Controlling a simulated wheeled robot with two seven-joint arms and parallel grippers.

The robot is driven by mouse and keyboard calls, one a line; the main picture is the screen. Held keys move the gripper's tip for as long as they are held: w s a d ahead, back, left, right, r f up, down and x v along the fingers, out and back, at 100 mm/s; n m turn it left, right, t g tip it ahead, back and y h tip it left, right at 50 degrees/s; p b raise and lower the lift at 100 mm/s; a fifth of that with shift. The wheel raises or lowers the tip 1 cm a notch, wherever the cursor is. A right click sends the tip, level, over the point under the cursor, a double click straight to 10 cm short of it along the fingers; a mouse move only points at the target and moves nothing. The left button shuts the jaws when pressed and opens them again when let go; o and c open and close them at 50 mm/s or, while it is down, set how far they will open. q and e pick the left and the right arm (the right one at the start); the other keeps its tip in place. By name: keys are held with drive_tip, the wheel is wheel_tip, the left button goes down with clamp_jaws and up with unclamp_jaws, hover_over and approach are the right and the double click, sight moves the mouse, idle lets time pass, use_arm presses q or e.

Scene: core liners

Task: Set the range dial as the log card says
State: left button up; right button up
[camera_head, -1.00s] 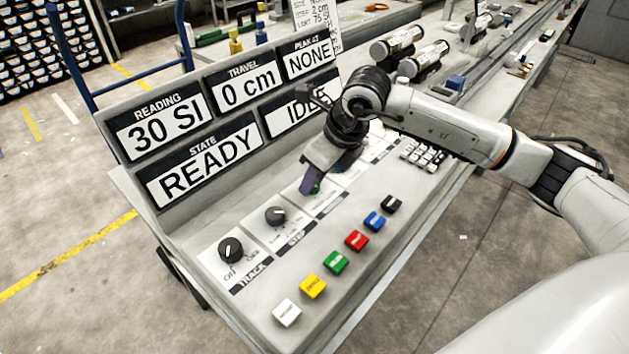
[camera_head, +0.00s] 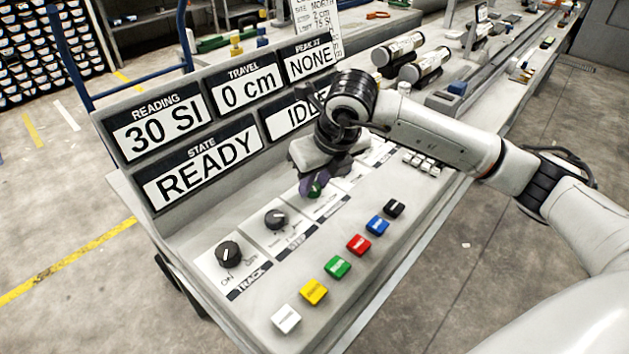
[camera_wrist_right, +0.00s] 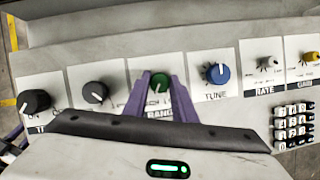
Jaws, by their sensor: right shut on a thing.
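The green range dial (camera_wrist_right: 160,80) sits on the panel above a partly covered RANGE label in the right wrist view. My right gripper (camera_wrist_right: 161,90) has its purple fingers on both sides of the dial, shut on it. In the head view, the green dial (camera_head: 315,190) shows as a sliver beneath my right gripper (camera_head: 316,183). Its pointer setting is too small and covered to read. The log card (camera_head: 317,18) stands behind the displays, its upper part cut off; a 2 cm line and a 75 SI line show. My left gripper is not in view.
Black dials (camera_head: 229,254) lie left of the range dial; a blue TUNE dial (camera_wrist_right: 216,73) is close on its right. Coloured buttons (camera_head: 337,266) line the front edge. The reading display (camera_head: 157,127) shows 30 SI; the state display (camera_head: 203,166) shows READY.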

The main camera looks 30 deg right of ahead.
drive_tip(key=o, duration=1)
drive_tip(key=shift+o, duration=0.2)
drive_tip(key=shift+r, duration=0.1)
drive_tip(key=v, duration=1)
drive_tip(key=shift+s, duration=0.2)
